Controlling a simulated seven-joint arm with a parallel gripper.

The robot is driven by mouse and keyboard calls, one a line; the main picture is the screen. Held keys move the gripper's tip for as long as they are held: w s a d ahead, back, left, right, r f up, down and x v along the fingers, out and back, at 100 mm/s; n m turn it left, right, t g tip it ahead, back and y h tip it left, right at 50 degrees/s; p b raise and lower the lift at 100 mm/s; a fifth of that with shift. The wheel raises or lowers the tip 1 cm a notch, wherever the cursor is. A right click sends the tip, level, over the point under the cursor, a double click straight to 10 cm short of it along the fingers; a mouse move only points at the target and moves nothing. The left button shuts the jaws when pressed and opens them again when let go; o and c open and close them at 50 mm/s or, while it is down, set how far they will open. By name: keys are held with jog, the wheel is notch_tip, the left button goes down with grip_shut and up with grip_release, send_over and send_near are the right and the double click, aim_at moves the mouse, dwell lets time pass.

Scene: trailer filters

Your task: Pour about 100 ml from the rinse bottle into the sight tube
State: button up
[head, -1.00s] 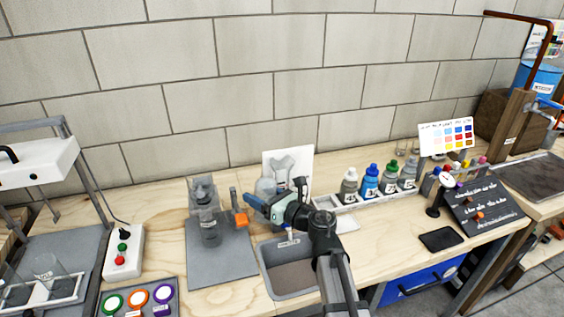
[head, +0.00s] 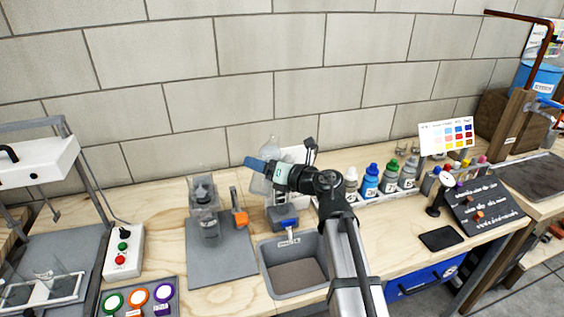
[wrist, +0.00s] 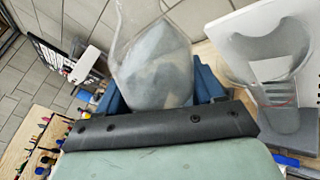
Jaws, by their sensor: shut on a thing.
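My gripper (head: 257,164) has blue fingers and is shut on the translucent rinse bottle (head: 259,184), above the back of the bench. In the wrist view the clear, tapering bottle (wrist: 155,65) with a thin spout sits between the blue fingers. The bottle looks roughly upright, its lower part partly hidden by the gripper. A clear-and-grey vessel assembly (head: 204,192) stands on the grey mat, left of my gripper and apart from it. It may be the sight tube, but I cannot tell for sure. The liquid level in the bottle is not clear.
An orange-handled tool (head: 240,217) is on the mat (head: 221,262). Several capped bottles (head: 371,182) stand right.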

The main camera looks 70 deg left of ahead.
jog(key=shift+r+m, duration=0.15)
jog(key=shift+m, duration=0.15)
jog(key=shift+d+f+m+h, duration=0.1)
jog(key=shift+f+m+h, duration=0.2)
jog(key=shift+m, duration=0.4)
dwell(1.4)
jog(key=shift+s+d+f+m+p, duration=0.15)
jog(key=shift+f+m, duration=0.25)
jog(key=shift+f, duration=0.1)
jog(key=shift+s+d+f+m+p, duration=0.1)
jog(key=shift+s+f+m+p, duration=0.05)
jog(key=shift+f+m, duration=0.3)
dwell(1.0)
jog(key=shift+s+d+r+m+h, duration=0.2)
jog(key=shift+r+m+h, duration=0.2)
jog(key=shift+r+m, duration=0.2)
dwell(1.2)
jog(key=shift+s+f+m+g+p, duration=0.15)
jog(key=shift+m+g+p, duration=0.25)
jog(key=shift+m+p, duration=0.3)
dwell(1.1)
